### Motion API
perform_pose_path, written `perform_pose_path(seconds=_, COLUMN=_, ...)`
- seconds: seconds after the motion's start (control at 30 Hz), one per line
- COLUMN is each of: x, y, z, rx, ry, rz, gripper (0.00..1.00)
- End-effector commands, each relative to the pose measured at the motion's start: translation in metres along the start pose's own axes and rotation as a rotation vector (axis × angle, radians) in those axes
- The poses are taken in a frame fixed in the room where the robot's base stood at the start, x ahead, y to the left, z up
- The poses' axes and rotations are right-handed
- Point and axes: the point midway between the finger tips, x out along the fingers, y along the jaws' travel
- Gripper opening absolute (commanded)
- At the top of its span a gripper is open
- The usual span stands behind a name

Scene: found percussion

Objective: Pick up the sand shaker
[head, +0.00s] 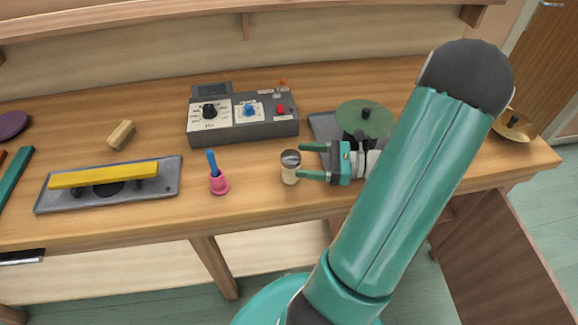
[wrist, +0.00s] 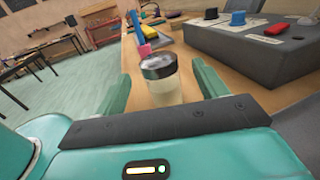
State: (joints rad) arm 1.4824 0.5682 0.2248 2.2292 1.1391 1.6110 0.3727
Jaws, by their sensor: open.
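The sand shaker (head: 290,167) is a small jar with a pale body and a dark metallic lid. It stands upright on the wooden bench near the front edge. My gripper (head: 313,162) reaches it from the right in the head view, with its two green fingers open. In the wrist view the shaker (wrist: 160,78) stands ahead between the fingers of my gripper (wrist: 160,88), with gaps visible on both sides. Its lower part is hidden behind the gripper body there.
A grey control box (head: 243,118) with knobs stands behind the shaker. A yellow bar on a grey plate (head: 165,190) lies farther left. A green disc (head: 364,118) is behind my gripper.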

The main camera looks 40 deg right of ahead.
Motion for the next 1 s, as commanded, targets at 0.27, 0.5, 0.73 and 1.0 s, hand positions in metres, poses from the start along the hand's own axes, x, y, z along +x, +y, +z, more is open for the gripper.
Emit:
perform_pose_path(seconds=0.27, x=0.027, y=0.001, z=0.000, rx=0.000, ry=0.001, rz=0.001, gripper=0.72)
perform_pose_path(seconds=0.5, x=0.062, y=0.001, z=0.001, rx=0.000, ry=0.001, rz=0.001, gripper=0.72)
perform_pose_path(seconds=0.73, x=0.066, y=0.001, z=0.001, rx=0.000, ry=0.002, rz=0.000, gripper=0.72)
perform_pose_path(seconds=1.0, x=0.066, y=0.001, z=0.001, rx=0.000, ry=0.002, rz=0.000, gripper=0.28)
